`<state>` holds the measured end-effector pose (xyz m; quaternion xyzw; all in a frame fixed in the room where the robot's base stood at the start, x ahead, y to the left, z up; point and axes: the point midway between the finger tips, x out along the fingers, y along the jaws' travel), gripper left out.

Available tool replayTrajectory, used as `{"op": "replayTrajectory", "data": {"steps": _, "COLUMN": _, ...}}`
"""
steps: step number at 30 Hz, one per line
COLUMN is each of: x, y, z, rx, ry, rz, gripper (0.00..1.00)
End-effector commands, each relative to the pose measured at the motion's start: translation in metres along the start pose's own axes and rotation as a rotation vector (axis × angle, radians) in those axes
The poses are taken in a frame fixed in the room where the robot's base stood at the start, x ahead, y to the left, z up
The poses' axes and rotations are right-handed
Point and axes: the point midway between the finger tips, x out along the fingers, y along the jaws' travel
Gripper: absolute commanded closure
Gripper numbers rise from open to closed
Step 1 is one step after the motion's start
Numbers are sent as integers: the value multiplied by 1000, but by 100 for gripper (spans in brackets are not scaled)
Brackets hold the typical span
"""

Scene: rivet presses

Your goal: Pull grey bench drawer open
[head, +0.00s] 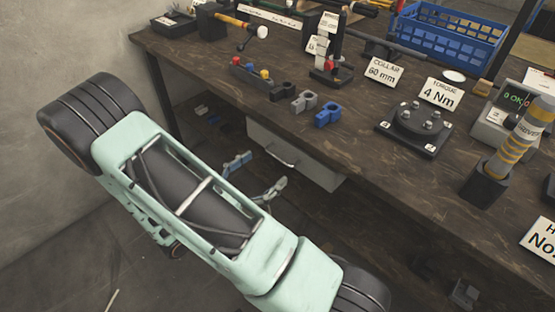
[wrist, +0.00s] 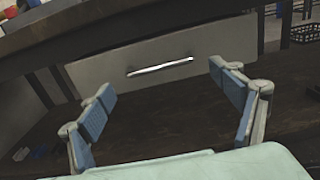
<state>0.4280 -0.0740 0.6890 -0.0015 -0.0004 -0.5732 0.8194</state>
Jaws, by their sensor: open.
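The grey bench drawer (head: 317,171) hangs under the front edge of the dark wooden bench, with a thin metal bar handle (head: 282,158) on its face. It looks shut. In the wrist view the drawer front (wrist: 215,44) fills the upper middle, with the bright handle (wrist: 160,67) slightly tilted. My gripper (head: 255,175) is below and in front of the drawer in the head view, apart from it. In the wrist view my gripper's two blue-padded fingers (wrist: 163,98) are spread wide, with nothing between them. The handle lies beyond and above the fingertips.
The bench top (head: 365,155) overhangs the drawer. On it stand a blue crate (head: 450,40), a black fixture plate (head: 413,130), small clamps (head: 326,115) and label cards. A lower shelf with small parts lies under the bench. A wall (head: 50,50) is at the left.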

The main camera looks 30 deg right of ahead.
Motion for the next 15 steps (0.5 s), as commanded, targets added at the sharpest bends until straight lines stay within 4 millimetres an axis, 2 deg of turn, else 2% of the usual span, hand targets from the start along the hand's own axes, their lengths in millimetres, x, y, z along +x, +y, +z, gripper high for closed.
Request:
{"op": "replayTrajectory", "data": {"steps": 1, "x": 11, "y": -1, "z": -2, "rx": 2, "ry": 0, "rz": -5, "gripper": 15}}
{"op": "replayTrajectory", "data": {"steps": 6, "x": 39, "y": -1, "z": -2, "rx": 2, "ry": 0, "rz": -4, "gripper": 15}}
{"op": "replayTrajectory", "data": {"steps": 10, "x": 52, "y": 0, "z": -1, "rx": 2, "ry": 1, "rz": -2, "gripper": 15}}
{"op": "replayTrajectory", "data": {"steps": 15, "x": 58, "y": 0, "z": 0, "rx": 3, "ry": 1, "rz": -1, "gripper": 15}}
